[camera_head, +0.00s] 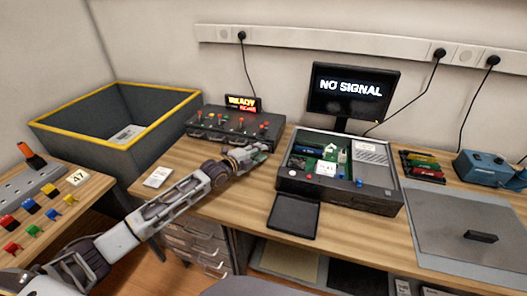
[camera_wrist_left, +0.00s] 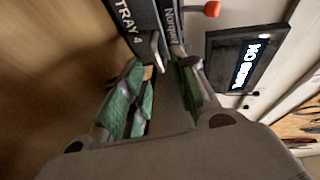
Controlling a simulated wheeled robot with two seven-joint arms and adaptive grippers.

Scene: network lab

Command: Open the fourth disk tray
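The dark disk unit (camera_head: 225,125) with several coloured-knob levers on top stands at the back of the desk, left of centre. My left gripper (camera_head: 256,154) is at its front right corner, hiding part of the front. In the left wrist view, a dark front face labelled "TRAY 4" (camera_wrist_left: 130,22) lies just ahead of the fingers. My left gripper (camera_wrist_left: 163,95) has its green-padded fingers apart on both sides of a dark grey part. I cannot tell whether they touch it. No open tray shows; the front is partly hidden. My right gripper is not in view.
A lit READY display (camera_head: 243,103) stands behind the unit. An open computer case (camera_head: 340,190), a black panel (camera_head: 293,216) and a "NO SIGNAL" monitor (camera_head: 352,92) are to the right. A yellow-rimmed bin (camera_head: 75,150) is at left. Bare desk lies around a white card (camera_head: 158,177).

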